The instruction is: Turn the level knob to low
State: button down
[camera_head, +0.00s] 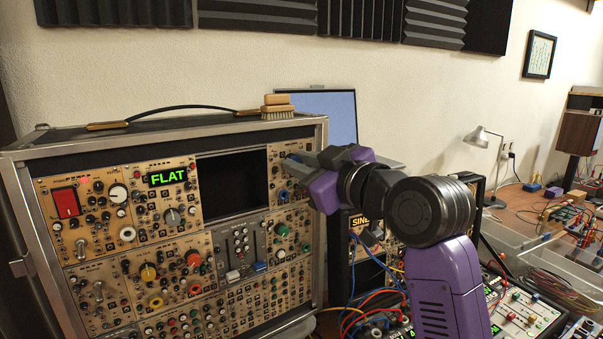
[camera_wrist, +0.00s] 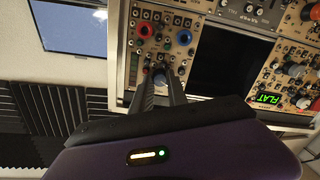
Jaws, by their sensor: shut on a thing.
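My gripper (camera_wrist: 160,82) reaches the small-knob panel at the upper right of the synth case (camera_head: 163,128). In the wrist view its two dark fingers close around a small grey knob (camera_wrist: 160,80). Its label is too small to read, so I cannot confirm that it is the level knob or where it points. In the head view my gripper (camera_head: 292,160) covers the top of this panel and hides the gripped knob.
A dark empty bay (camera_head: 232,184) lies left of the gripped panel. A green display (camera_head: 167,177) reads FLAT. A second rack with coloured cables (camera_head: 370,300) stands to the right.

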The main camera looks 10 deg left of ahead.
jog(key=shift+s+a+f+n+t+h+b, duration=0.1)
jog(key=shift+n+b, duration=0.85)
jog(key=shift+n, duration=1.4)
jog(key=shift+w+n+t+h+b, duration=0.1)
jog(key=shift+n+b, duration=0.9)
jog(key=shift+n, duration=1.3)
jog(key=shift+s+a+f+n+t+h+b, duration=0.1)
jog(key=shift+n+b, duration=0.85)
jog(key=shift+n, duration=1.4)
jog(key=c, duration=1.3)
grip_release()
jog(key=shift+r, duration=0.1)
jog(key=shift+d, duration=0.15)
